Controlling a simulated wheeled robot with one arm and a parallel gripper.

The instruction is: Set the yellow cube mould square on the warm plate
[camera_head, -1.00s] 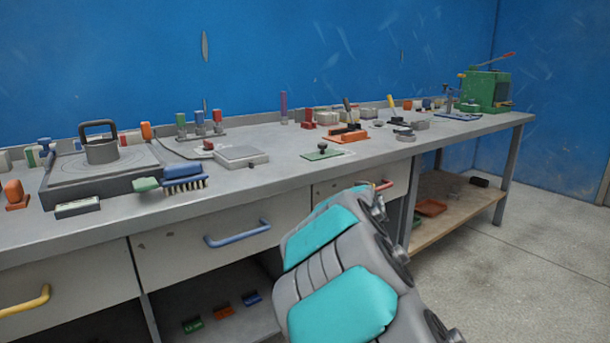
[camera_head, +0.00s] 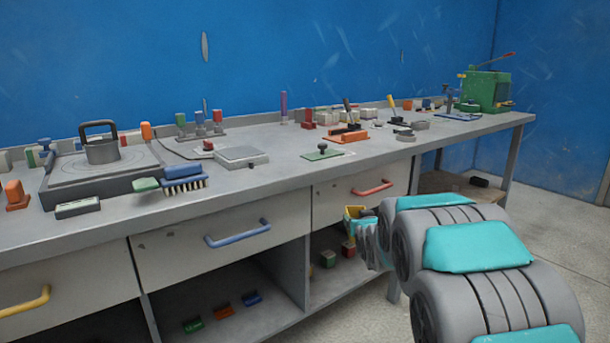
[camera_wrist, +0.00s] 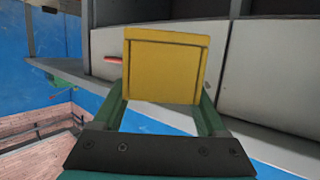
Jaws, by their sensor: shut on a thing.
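The yellow cube mould (camera_wrist: 165,68) fills the space between the green fingers of my gripper (camera_wrist: 163,100) in the wrist view. My gripper is shut on it. In the head view the yellow mould (camera_head: 354,212) shows small at the end of my arm, in front of the drawer fronts and below the bench top; my gripper (camera_head: 362,226) is partly hidden by my arm there. A flat grey slab (camera_head: 70,184) with a round, black-handled weight on it stands at the left of the bench. A smaller pale plate (camera_head: 240,155) lies mid-bench. I cannot tell which is the warm plate.
A blue brush (camera_head: 184,172) lies at the slab's front right corner. A green trowel-like tool (camera_head: 322,152) and an orange block (camera_head: 348,136) lie farther right. Drawer handles, such as the red one (camera_head: 372,187), stick out below the bench edge.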

